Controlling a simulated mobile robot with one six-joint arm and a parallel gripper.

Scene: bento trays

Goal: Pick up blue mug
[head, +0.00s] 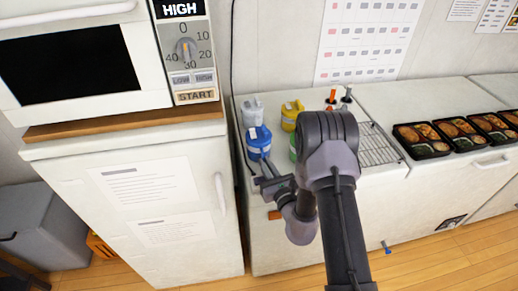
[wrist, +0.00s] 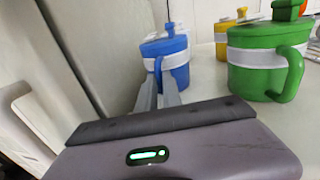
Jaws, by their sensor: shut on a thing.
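The blue mug (head: 259,143) has a white band and a lid. It stands upright on the white counter at its left end, and it also shows in the wrist view (wrist: 174,60). My gripper (head: 264,166) is at the near side of the mug. In the wrist view, my gripper's two fingers (wrist: 159,88) are close together at the mug's handle and are shut on it. The fingers partly hide the handle. I cannot tell whether the mug's base touches the counter.
A green mug (wrist: 262,67) stands to the right, partly behind my arm in the head view. A yellow mug (head: 290,118) and a grey mug (head: 252,112) stand behind. A wire rack (head: 377,147) and bento trays (head: 422,139) lie farther right. A white cabinet (head: 130,185) rises close on the left.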

